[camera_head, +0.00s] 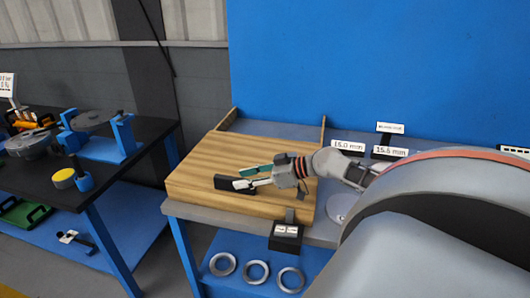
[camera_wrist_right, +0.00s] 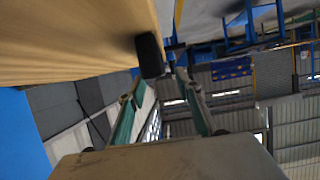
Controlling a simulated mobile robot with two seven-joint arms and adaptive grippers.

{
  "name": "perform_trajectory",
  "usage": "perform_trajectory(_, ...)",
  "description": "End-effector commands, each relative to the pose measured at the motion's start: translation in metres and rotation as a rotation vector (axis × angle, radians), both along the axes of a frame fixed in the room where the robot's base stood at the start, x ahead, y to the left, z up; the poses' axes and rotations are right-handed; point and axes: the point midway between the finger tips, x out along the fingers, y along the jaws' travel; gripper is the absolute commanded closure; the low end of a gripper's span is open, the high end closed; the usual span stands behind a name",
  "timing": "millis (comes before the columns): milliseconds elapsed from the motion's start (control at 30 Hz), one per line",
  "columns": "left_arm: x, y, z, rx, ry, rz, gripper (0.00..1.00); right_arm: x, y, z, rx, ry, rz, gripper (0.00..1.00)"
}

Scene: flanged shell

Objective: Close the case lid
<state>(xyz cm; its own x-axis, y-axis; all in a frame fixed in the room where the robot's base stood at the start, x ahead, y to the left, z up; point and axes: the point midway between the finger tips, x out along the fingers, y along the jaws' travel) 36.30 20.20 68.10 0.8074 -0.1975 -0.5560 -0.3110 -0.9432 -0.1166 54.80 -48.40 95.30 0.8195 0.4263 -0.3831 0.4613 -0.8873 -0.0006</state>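The wooden case (camera_head: 205,160) stands on the grey-topped table, its broad striped wood panel facing up. I cannot tell how far the lid stands from shut. A black handle (camera_head: 222,183) sits on the wood; in the right wrist view the black handle (camera_wrist_right: 150,55) sticks out from the wood panel (camera_wrist_right: 70,40). My right gripper (camera_head: 246,178) is over the panel beside the handle. In the right wrist view its green-padded fingers (camera_wrist_right: 160,84) are apart, with the handle near their tips; contact cannot be told. My left gripper is not in view.
Labels reading 15.0 mm (camera_head: 348,146) and 15.5 mm (camera_head: 389,151) stand behind my right arm. A black box (camera_head: 286,237) is at the table's front edge. Metal rings (camera_head: 256,271) lie on the lower shelf. A black table (camera_head: 130,160) with parts stands left, across a gap.

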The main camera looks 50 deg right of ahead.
Motion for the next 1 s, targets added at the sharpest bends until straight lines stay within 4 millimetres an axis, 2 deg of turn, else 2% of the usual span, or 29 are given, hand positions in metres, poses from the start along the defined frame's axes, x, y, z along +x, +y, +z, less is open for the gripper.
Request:
perform_trajectory(200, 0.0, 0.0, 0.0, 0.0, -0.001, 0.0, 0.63, -0.031, -0.015, 0.012, 0.003, 0.004, -0.001, 0.66)
perform_trajectory(433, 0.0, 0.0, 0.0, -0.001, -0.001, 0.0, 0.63, -0.055, -0.027, 0.024, 0.003, 0.003, 0.0, 0.66)
perform_trajectory(633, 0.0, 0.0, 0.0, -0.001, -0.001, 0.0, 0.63, -0.064, -0.031, 0.029, 0.001, 0.002, 0.002, 0.66)
perform_trajectory(1000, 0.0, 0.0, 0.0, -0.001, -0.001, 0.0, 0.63, -0.064, -0.032, 0.03, 0.001, 0.001, 0.001, 0.66)
